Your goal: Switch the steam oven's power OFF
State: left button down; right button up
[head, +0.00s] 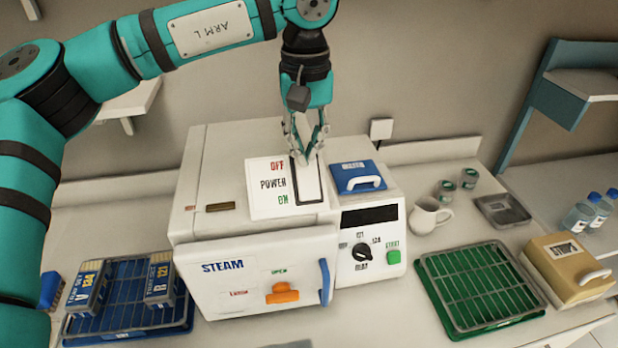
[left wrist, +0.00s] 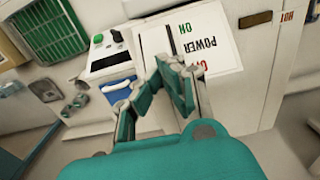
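The steam oven (head: 215,265) is a white box on the counter. On its top is a white power panel (head: 264,203) lettered OFF at the far end and ON at the near end. Beside the lettering is a pale rocker switch (head: 308,186) in a dark frame; I cannot tell which way it is tipped. My left gripper (head: 306,160) points down over the OFF end of the switch, its fingertips together and empty. I cannot tell whether they touch it. The left wrist view shows the fingers (left wrist: 165,75) partly hiding the switch, with the panel (left wrist: 207,40) behind. My right gripper is not in view.
A blue lid with a white handle (head: 360,178) sits right of the switch. The oven front has a dial (head: 362,252) and an orange latch (head: 282,293). A blue rack (head: 125,325) with boxes stands left; a green rack (head: 480,285) and a mug (head: 428,216) stand right.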

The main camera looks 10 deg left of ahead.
pick_arm(q)
jog(key=shift+f, duration=0.1)
jog(key=shift+r+p, duration=2.7)
jog(key=shift+r, duration=0.85)
jog(key=shift+f, duration=0.1)
